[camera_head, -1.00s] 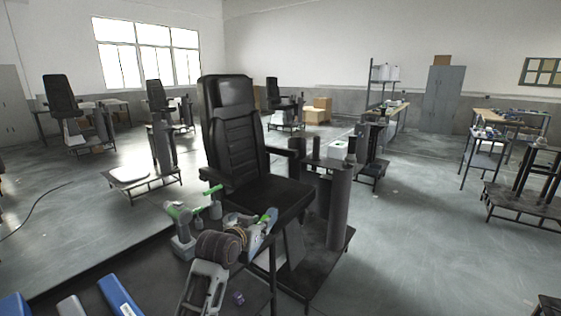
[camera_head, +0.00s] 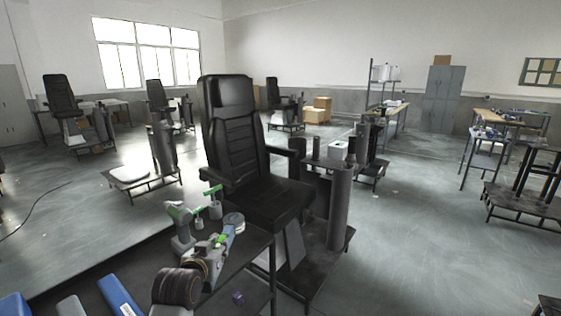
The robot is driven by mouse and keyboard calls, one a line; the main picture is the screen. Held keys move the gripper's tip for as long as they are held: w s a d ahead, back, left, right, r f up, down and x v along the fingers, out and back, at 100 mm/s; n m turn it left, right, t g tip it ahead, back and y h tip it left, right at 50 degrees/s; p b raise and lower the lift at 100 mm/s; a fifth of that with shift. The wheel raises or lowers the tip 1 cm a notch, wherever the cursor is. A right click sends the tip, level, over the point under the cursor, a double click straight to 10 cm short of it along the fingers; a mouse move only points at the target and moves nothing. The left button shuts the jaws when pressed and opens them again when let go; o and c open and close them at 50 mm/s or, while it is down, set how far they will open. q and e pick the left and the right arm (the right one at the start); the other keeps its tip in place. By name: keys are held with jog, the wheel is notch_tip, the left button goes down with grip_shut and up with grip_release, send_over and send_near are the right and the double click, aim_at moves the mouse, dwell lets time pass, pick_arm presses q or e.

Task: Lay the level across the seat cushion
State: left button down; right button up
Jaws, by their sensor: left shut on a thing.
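The black seat cushion (camera_head: 268,201) belongs to the nearest chair, below its tall backrest (camera_head: 232,122). Nothing lies on the cushion. My left gripper (camera_head: 231,236) is in front of it and to its left, above the dark workbench. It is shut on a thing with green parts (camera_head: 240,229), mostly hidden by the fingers. I cannot tell for sure that this is the level. My right gripper is out of view.
A drill-like tool (camera_head: 181,229) with green-handled tools (camera_head: 212,191) and a round grey disc (camera_head: 234,221) are close to my left gripper. Blue bars (camera_head: 119,294) lie at bottom left. A dark column (camera_head: 339,206) stands right of the cushion.

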pick_arm(q)
jog(key=s+a+f, duration=0.1)
jog(key=s+f, duration=0.4)
jog(key=f, duration=0.4)
jog(key=s+a+f+y, duration=0.1)
jog(key=s+a+f, duration=0.1)
jog(key=s+f, duration=0.4)
notch_tip(320, 180, down, 3)
jog(key=shift+s+a+n, duration=0.2)
jog(key=shift+s+n, duration=0.1)
jog(key=shift+n, duration=0.1)
dwell(0.6)
